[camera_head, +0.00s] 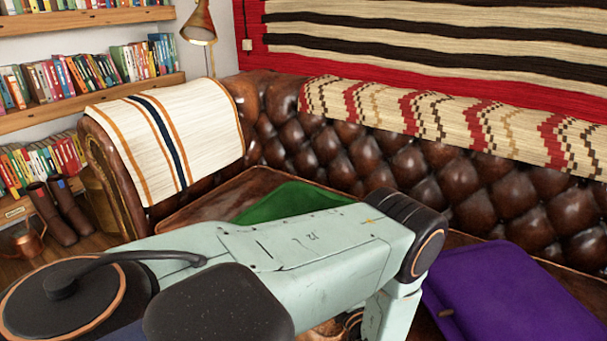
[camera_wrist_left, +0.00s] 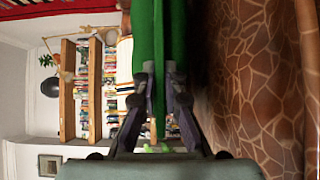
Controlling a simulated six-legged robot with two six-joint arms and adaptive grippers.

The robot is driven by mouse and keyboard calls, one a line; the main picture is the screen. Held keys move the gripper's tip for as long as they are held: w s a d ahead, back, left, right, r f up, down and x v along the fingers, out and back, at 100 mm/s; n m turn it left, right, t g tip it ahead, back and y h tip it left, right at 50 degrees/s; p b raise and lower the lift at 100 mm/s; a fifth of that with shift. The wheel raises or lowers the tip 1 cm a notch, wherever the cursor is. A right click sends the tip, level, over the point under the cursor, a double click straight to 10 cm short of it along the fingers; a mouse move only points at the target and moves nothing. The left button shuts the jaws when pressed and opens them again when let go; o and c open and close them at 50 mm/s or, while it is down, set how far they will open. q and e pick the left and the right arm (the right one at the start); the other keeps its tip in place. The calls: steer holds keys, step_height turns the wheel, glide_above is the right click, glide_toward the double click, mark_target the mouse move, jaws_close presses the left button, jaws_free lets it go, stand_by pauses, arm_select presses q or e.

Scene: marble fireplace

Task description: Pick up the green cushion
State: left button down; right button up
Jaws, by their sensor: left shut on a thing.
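The green cushion (camera_head: 290,202) shows on the brown leather sofa in the head view, partly hidden behind my pale green left arm. In the left wrist view the green cushion (camera_wrist_left: 172,35) runs down between the two fingers of my left gripper (camera_wrist_left: 163,75), which is shut on it. The gripper itself is out of sight in the head view. I cannot tell whether the cushion touches the seat. My right gripper is in neither view.
A purple cushion (camera_head: 510,296) lies at the right on the sofa (camera_head: 345,165). A striped cloth (camera_head: 168,135) covers the left armrest and a patterned blanket (camera_head: 450,118) covers the backrest. Bookshelves (camera_head: 85,105), a lamp (camera_head: 200,25) and boots (camera_head: 62,212) stand at the left.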

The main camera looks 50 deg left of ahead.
arm_select(q)
steer(key=shift+r, duration=0.1)
step_height(320, 180, up, 10)
steer(key=p, duration=0.5)
steer(key=shift+r+p, duration=0.1)
steer(key=shift+p, duration=0.25)
step_height(320, 180, up, 6)
steer(key=p, duration=0.5)
